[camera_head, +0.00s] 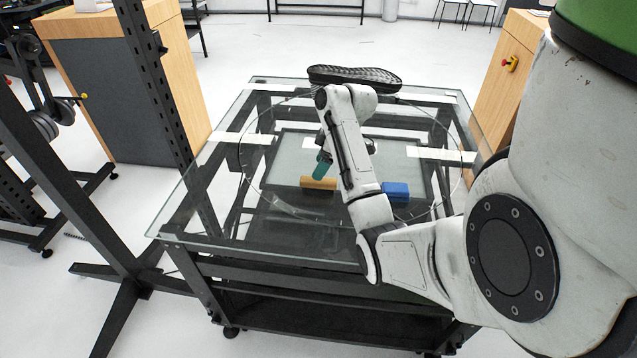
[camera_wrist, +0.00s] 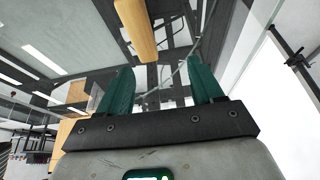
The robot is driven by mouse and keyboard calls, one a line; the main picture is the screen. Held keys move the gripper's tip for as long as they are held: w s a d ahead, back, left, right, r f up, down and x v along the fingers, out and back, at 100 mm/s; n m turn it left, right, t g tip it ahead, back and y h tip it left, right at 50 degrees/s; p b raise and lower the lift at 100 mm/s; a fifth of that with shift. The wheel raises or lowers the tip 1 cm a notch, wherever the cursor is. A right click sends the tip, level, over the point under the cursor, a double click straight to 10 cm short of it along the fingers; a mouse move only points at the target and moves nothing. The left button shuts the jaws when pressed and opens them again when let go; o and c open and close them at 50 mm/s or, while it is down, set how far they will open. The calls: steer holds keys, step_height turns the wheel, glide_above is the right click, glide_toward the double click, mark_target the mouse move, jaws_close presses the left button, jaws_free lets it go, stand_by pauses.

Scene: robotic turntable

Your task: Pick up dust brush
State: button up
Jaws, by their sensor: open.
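A tan, wood-coloured bar (camera_head: 318,183), which looks like the dust brush, lies on the glass turntable top. No bristles can be made out. My gripper (camera_head: 322,165) hangs over the glass at the bar, its fingertips close to it in the head view. In the wrist view, the gripper's two green fingers (camera_wrist: 160,72) are spread apart with nothing between them. The tan bar (camera_wrist: 136,30) shows beyond the fingertips, nearer the left finger and apart from both. My arm hides part of the table around the gripper.
A blue block (camera_head: 396,190) lies to the right, beyond my forearm. A black sole-shaped item (camera_head: 355,77) is at the far edge of the glass table (camera_head: 205,205). A black metal post (camera_head: 160,85) stands at the left. Wooden cabinets flank the table. The glass left of the bar is clear.

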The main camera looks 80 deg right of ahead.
mark_target(318, 185)
steer(key=shift+s+d+r, duration=0.15)
steer(key=shift+s+d, duration=0.3)
steer(key=shift+d, duration=0.1)
steer(key=shift+s+d+r, duration=0.15)
steer(key=shift+s+d, duration=0.3)
steer(key=shift+d, duration=0.05)
steer(key=shift+d+p+x, duration=0.15)
steer(key=shift+p+x, duration=0.35)
steer(key=shift+x, duration=2.1)
steer(key=shift+d+p+x, duration=0.15)
steer(key=shift+p+x, duration=0.3)
steer(key=shift+x, duration=2.1)
steer(key=shift+s+f, duration=0.15)
steer(key=shift+f, duration=0.2)
steer(key=c, duration=1.1)
